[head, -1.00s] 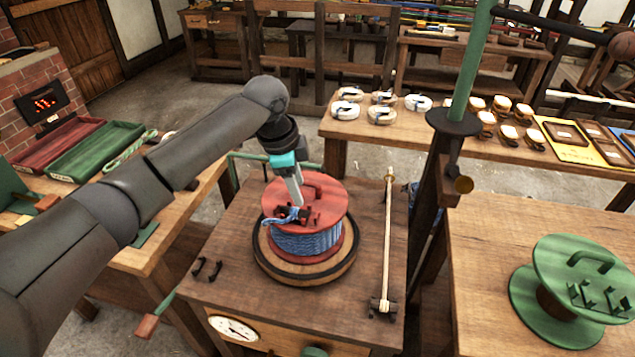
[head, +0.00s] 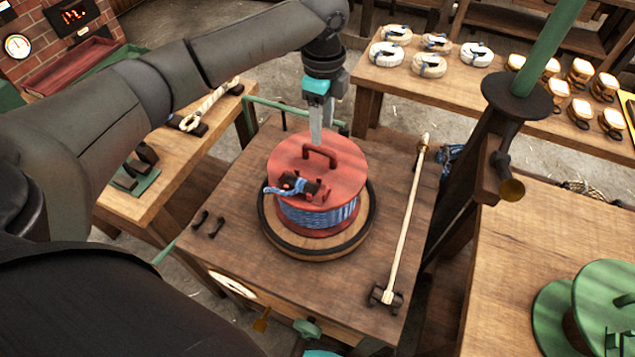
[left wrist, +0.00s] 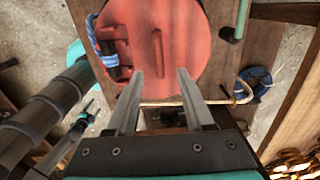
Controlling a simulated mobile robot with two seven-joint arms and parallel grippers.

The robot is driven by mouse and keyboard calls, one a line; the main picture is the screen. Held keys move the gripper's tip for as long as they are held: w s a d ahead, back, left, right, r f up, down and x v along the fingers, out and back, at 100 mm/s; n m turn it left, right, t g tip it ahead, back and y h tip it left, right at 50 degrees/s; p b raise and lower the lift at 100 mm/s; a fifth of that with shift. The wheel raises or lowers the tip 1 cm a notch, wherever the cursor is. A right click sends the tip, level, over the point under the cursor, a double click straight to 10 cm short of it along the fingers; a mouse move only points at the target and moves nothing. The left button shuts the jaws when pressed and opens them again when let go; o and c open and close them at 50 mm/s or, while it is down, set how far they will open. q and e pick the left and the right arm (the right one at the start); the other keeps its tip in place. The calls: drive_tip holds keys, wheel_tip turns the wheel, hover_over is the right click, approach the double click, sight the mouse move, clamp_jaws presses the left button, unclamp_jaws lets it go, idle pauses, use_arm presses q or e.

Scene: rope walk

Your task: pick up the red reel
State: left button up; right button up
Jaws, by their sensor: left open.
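The red reel (head: 345,172) stands upright on a round wooden turntable (head: 282,243) on the brown bench. Blue rope (head: 325,214) is wound on it, and a rope end is held at a small dark fitting on its top flange. A red arched handle (head: 321,153) rises from the flange. My left gripper (head: 316,142) points down beside the handle at the flange's far side, open and empty. In the left wrist view its fingertips (left wrist: 160,73) are spread over the flange edge, with the handle (left wrist: 157,47) ahead between them. Contact cannot be told.
A pale rod (head: 405,225) lies on the bench right of the reel. A green post (head: 545,50) stands farther right. A green reel (head: 600,300) is on the right table. Rope coils (head: 430,65) lie on the back table. A green rail (head: 290,108) runs behind the bench.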

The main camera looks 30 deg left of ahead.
sight(320, 149)
use_arm(q)
wheel_tip(320, 149, down, 2)
drive_tip(key=shift+f, duration=0.15)
drive_tip(key=f, duration=0.2)
drive_tip(key=f+b, duration=0.1)
drive_tip(key=f, duration=0.2)
drive_tip(key=shift+s+a+f, duration=0.1)
drive_tip(key=shift+a+f, duration=0.1)
drive_tip(key=shift+f, duration=0.1)
clamp_jaws()
idle(1.0)
drive_tip(key=shift+r, duration=0.2)
